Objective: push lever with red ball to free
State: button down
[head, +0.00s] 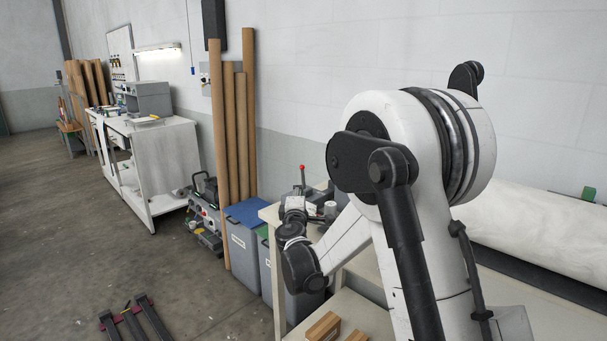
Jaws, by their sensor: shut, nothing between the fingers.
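The lever with the red ball (302,168) stands upright just beyond my wrist in the head view. Its thin dark shaft runs down from the ball, and its base is hidden behind my arm's end. My gripper (297,203) is a small dark shape below the red ball, pointing away from me. It is shut and appears empty. It overlaps the lower part of the lever in the picture, and I cannot tell whether they touch.
A pale table (269,214) stands under the lever. Grey bins with a blue lid (247,214) and tall brown tubes (217,150) stand to its left. A large white roll (545,228) lies at the right. Wooden blocks (323,327) lie below. The floor at left is mostly open.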

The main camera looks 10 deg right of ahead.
aim_at(302, 169)
jog(key=x, duration=1.4)
jog(key=shift+a, duration=0.1)
